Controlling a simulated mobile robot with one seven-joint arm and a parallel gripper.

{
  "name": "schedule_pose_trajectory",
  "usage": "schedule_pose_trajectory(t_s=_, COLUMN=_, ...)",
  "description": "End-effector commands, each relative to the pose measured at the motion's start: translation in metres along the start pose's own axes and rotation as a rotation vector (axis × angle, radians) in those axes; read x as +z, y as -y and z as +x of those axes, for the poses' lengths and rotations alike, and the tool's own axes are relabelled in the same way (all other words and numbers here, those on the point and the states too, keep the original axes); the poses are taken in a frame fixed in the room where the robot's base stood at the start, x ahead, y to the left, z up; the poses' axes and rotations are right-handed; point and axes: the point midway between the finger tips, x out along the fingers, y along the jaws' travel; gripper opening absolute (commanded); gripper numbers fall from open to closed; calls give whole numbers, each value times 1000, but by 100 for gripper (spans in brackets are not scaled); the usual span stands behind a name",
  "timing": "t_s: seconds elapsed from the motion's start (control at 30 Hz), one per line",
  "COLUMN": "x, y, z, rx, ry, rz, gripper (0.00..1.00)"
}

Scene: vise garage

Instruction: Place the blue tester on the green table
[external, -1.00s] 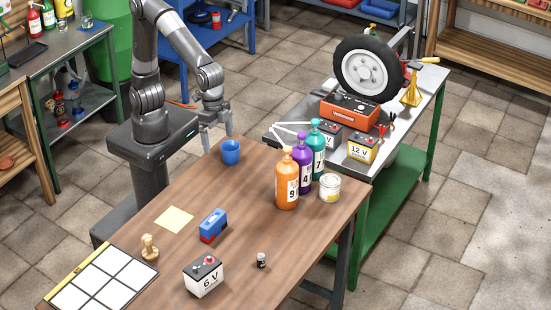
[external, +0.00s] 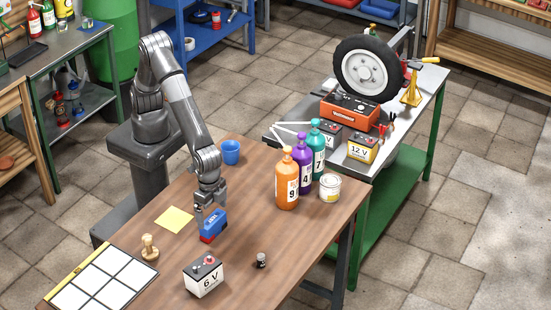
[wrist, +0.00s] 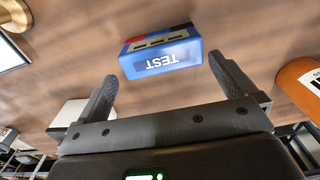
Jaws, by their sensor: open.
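The blue tester (external: 214,222), a small blue block with a red part, lies on the brown wooden table. In the wrist view the tester (wrist: 162,54) shows its "TEST" label upside down, just beyond the fingertips. My gripper (external: 207,215) is right at the tester on its far side in the external view. In the wrist view my gripper (wrist: 163,72) is open, fingers apart, with nothing held. Whether a finger touches the tester I cannot tell. The green table (external: 432,140), with green legs, a light top and a green lower shelf, stands at the right.
On the wooden table (external: 262,235) stand a blue cup (external: 231,152), orange (external: 287,180), purple and teal bottles, a can (external: 330,187) and a 6 V battery (external: 204,276).

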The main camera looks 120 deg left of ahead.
Motion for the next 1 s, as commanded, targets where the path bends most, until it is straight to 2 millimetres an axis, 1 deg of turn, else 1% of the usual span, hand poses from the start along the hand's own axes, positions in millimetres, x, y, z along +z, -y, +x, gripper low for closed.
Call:
schedule_pose_trajectory(t_s=0.03, x=0, y=0, z=6, rx=-1, ry=2, rz=0, gripper=100)
schedule_pose_trajectory(t_s=0.27, x=1, y=1, z=20, rx=-1, ry=2, rz=0, gripper=100)
schedule_pose_trajectory(t_s=0.53, x=3, y=2, z=58, rx=-1, ry=2, rz=1, gripper=100)
schedule_pose_trajectory(t_s=0.6, x=3, y=2, z=62, rx=0, ry=1, rz=1, gripper=100)
schedule_pose_trajectory(t_s=0.77, x=2, y=2, z=63, rx=1, ry=0, rz=1, gripper=100)
schedule_pose_trajectory(t_s=0.83, x=2, y=2, z=63, rx=1, ry=0, rz=0, gripper=97)
schedule_pose_trajectory(t_s=1.0, x=2, y=2, z=62, rx=1, ry=0, rz=0, gripper=83)
